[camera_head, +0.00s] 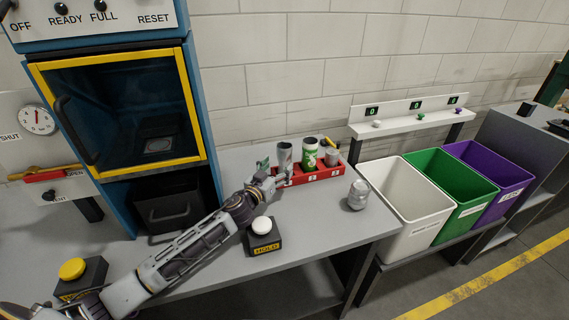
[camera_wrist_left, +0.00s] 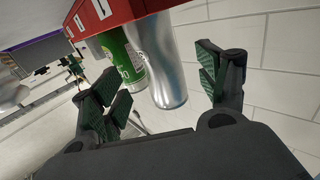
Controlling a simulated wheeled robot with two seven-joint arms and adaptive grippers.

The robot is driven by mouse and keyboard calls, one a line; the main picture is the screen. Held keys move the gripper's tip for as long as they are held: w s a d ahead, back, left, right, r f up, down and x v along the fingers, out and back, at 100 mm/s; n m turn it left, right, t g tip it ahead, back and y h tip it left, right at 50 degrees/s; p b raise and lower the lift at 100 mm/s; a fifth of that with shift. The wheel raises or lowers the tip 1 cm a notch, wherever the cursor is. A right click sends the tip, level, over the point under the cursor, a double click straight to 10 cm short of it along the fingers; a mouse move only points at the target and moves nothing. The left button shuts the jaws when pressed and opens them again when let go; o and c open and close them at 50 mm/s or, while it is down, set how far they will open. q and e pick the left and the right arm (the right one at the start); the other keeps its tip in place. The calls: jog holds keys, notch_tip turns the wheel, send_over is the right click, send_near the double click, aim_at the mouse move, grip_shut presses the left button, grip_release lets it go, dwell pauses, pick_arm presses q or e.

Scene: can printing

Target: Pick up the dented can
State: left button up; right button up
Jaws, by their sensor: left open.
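A short silver can (camera_head: 357,195) stands alone on the grey table, right of the red rack (camera_head: 318,176); its side looks uneven, like a dent. The rack holds a tall plain silver can (camera_head: 284,158), a green and white can (camera_head: 309,153) and a greyish can (camera_head: 331,157). My left gripper (camera_head: 268,180) is open at the rack's left end. In the left wrist view, which is turned over, the tall silver can (camera_wrist_left: 160,65) lies between the spread fingers, with the green can (camera_wrist_left: 121,58) beside it. No finger is seen clamped on a can. My right gripper is out of view.
A black button box marked HOLD (camera_head: 264,235) stands beside my left forearm. White (camera_head: 413,225), green (camera_head: 455,205) and purple (camera_head: 491,190) bins are at the right. A blue cabinet with a yellow-framed door (camera_head: 120,110) stands at the left. The table's front right is clear.

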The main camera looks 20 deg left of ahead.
aim_at(281, 163)
pick_arm(q)
jog(key=shift+w, duration=0.1)
jog(key=shift+w+d, duration=0.2)
jog(key=shift+w, duration=0.7)
jog(key=shift+w+d, duration=0.15)
jog(key=shift+w, duration=0.8)
jog(key=shift+w+d, duration=0.2)
jog(key=shift+w, duration=0.7)
jog(key=c, duration=0.8)
